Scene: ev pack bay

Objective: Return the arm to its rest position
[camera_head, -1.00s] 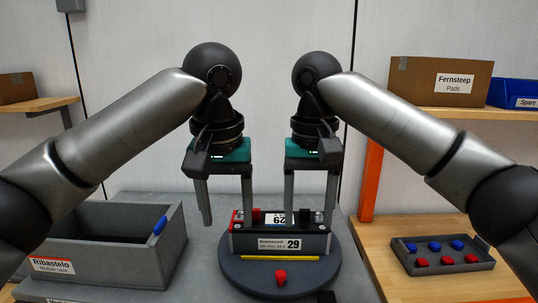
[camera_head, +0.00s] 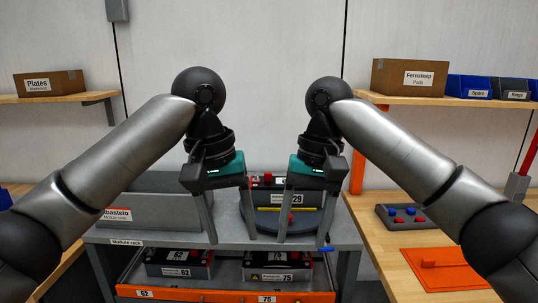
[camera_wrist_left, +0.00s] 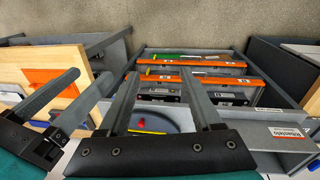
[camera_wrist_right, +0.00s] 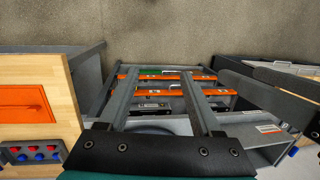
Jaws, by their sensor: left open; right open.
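My left gripper (camera_head: 230,240) is open and empty, fingers pointing down in front of the grey rack top. My right gripper (camera_head: 302,242) is open and empty beside it, its fingers in front of the round turntable (camera_head: 262,222). The two arms are held nearly mirrored, bent inward. In the left wrist view the left gripper's fingers (camera_wrist_left: 157,75) are spread with nothing between them. The right wrist view shows the right gripper's fingers (camera_wrist_right: 160,74) spread and empty too. The module marked 29 (camera_head: 275,197) sits on the turntable, partly hidden by the right gripper.
An open orange-fronted drawer (camera_head: 205,294) below the rack top holds modules marked 62 (camera_head: 180,271) and 75 (camera_head: 278,274). A grey bin (camera_head: 150,212) stands left. A tray of red and blue caps (camera_head: 405,217) and an orange mat (camera_head: 430,268) lie on the right bench.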

